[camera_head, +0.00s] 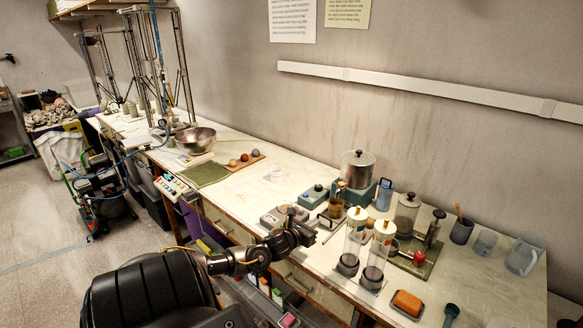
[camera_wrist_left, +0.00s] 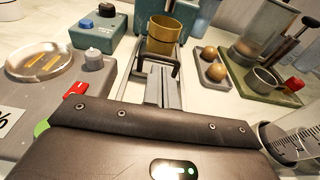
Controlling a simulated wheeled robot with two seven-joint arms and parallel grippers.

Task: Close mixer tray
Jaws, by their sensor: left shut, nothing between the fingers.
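The mixer (camera_head: 361,195) is a teal base with a metal pot on top, standing near the back wall. A gold cup (camera_head: 340,193) sits in front of it on a metal tray frame (camera_head: 329,220) that sticks out toward me. In the left wrist view the gold cup (camera_wrist_left: 163,37) stands upright on a dark support, with pale rails (camera_wrist_left: 143,73) running toward me. My left gripper (camera_head: 311,236) is just in front of the tray. Its fingers (camera_wrist_left: 163,88) are together and empty, pointing at the cup's support; I cannot tell whether they touch the tray. My right gripper is not in view.
Left of the tray are a grey device (camera_head: 283,216) and a small teal box (camera_head: 313,196). Tall clear cylinders (camera_head: 378,250) stand close on the right. A small tray with gold balls (camera_wrist_left: 211,66) lies beside the frame. The bench is clearer toward the left.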

